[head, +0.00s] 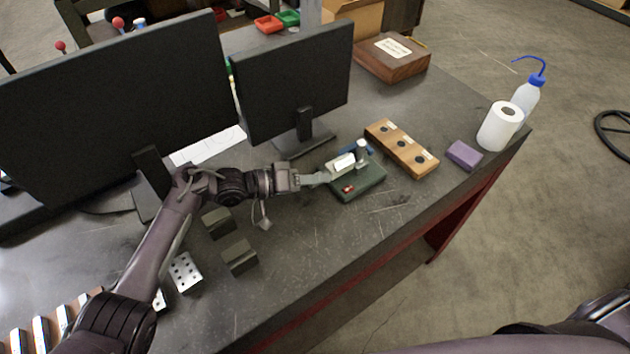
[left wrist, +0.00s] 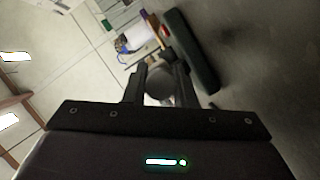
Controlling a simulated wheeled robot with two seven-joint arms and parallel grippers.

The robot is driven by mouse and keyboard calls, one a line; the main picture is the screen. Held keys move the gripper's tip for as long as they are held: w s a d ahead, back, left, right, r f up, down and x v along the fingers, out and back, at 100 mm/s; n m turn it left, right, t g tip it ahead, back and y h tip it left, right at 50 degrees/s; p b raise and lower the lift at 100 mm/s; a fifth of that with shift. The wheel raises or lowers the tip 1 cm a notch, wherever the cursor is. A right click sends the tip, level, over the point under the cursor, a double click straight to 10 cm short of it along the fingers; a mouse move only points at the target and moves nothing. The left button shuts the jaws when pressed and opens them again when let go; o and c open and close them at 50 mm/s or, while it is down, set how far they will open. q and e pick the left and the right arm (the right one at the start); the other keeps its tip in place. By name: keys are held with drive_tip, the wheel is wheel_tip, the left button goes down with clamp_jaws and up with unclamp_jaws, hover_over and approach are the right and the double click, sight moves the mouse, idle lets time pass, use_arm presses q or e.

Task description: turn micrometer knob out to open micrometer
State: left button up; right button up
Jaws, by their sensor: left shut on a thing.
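The micrometer (head: 361,149) stands on a dark green base (head: 362,184) with a small red part on its top. A white piece (head: 343,163) shows beside it. My left gripper (head: 326,178) reaches in from the left at the base. In the left wrist view its two fingers (left wrist: 160,80) are shut on a round grey knob (left wrist: 159,88), seen end on. The green base shows to the right of the fingers in the left wrist view (left wrist: 192,52). The fingers hide part of the knob and the micrometer's gap. My right gripper is out of view.
A wooden block with several round inserts (head: 402,148) lies just right of the base. Two monitors (head: 295,82) stand behind my left arm. A purple block (head: 464,154), a paper roll (head: 500,126) and a wash bottle (head: 526,96) are near the right edge. Dark blocks (head: 239,256) lie in front.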

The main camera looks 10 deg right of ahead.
use_arm(q)
drive_tip(key=shift+n+g+h+b, duration=0.45)
drive_tip(key=shift+n+b, duration=0.3)
drive_tip(key=shift+n, duration=0.55)
drive_tip(key=o, duration=1)
drive_tip(key=shift+a, duration=0.15)
drive_tip(key=a, duration=0.2)
drive_tip(key=a+b, duration=0.1)
drive_tip(key=a, duration=0.4)
drive_tip(key=shift+r+b, duration=0.35)
drive_tip(key=shift+b, duration=0.05)
drive_tip(key=shift+a+r, duration=0.1)
drive_tip(key=shift+a, duration=0.15)
